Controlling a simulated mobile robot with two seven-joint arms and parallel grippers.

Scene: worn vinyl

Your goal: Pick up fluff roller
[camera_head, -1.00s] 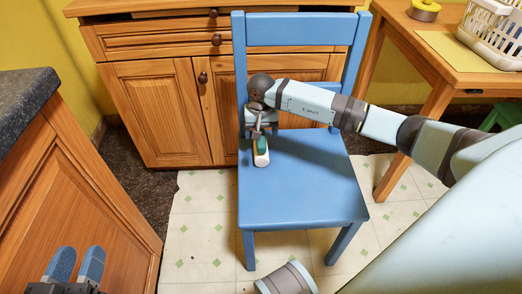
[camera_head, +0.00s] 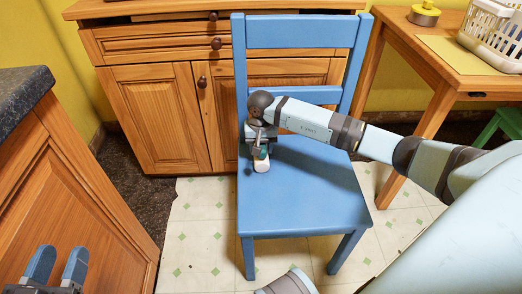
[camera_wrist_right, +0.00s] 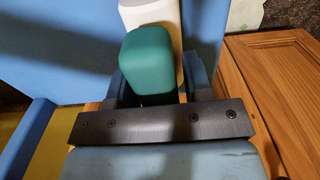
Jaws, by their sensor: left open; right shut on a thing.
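The fluff roller (camera_head: 262,165) is on the seat of the blue chair (camera_head: 305,195), near its left back corner. It shows a pale cylinder end and a green part. My right gripper (camera_head: 258,148) is over it and shut on it. In the right wrist view the roller's green block (camera_wrist_right: 152,65) sits between the two fingers (camera_wrist_right: 158,85), with the white part (camera_wrist_right: 150,14) beyond it. I cannot tell whether the roller is touching the seat. My left gripper (camera_head: 57,268) is open and empty at the bottom left, away from the chair.
The chair's backrest (camera_head: 300,32) rises behind the gripper. A wooden cabinet (camera_head: 155,115) stands behind. A wooden table (camera_head: 455,75) at the right holds a white basket (camera_head: 495,35) and a yellow tin (camera_head: 424,15). A dark countertop (camera_head: 22,92) is at the left.

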